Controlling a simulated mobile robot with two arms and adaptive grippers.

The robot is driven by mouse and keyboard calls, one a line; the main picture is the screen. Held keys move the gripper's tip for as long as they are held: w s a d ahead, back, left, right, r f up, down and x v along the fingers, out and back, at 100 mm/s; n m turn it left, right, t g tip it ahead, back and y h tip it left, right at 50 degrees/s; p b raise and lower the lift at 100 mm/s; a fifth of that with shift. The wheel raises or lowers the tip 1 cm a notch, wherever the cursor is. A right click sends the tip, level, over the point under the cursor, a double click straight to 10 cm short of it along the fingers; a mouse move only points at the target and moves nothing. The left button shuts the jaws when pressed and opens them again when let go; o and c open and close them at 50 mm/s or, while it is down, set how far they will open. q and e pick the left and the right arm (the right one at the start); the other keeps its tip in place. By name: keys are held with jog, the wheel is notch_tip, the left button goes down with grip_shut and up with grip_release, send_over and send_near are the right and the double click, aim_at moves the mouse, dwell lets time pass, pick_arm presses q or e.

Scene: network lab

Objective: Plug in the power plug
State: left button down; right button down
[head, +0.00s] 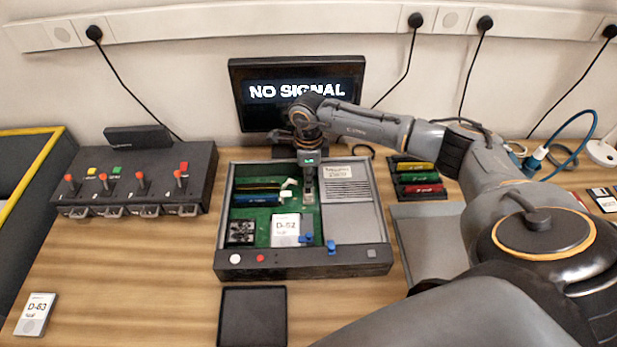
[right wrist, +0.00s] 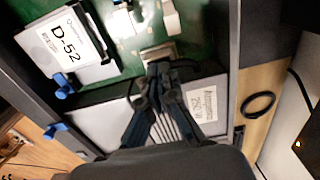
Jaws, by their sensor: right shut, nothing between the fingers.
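An open grey computer case (head: 380,262) stands mid-table with a green board (head: 262,213) inside. My right gripper (head: 308,192) reaches down into it, beside the power supply (head: 350,205), whose label (right wrist: 200,103) shows in the right wrist view. There the fingers (right wrist: 158,70) are shut and empty. Their tips are close to a pale connector (right wrist: 157,53) at the board's edge; I cannot tell whether they touch it. White connectors (head: 289,183) lie further up the board. I cannot tell which piece is the power plug. My left gripper is not in view.
A D-52 module (head: 285,229) sits in the case. Behind it, a monitor (head: 245,72) reads "NO SIGNAL". A switch box (head: 140,180) stands left, a D-63 module (head: 36,312) front left, a black tray (head: 253,318) in front. Black plugs (head: 416,19) sit in the wall strip.

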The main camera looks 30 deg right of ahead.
jog(key=shift+f+b, duration=0.8)
jog(key=shift+f, duration=0.15)
dwell(0.9)
jog(key=shift+r, duration=0.15)
jog(key=shift+r+p, duration=2.1)
jog(key=shift+r, duration=1.35)
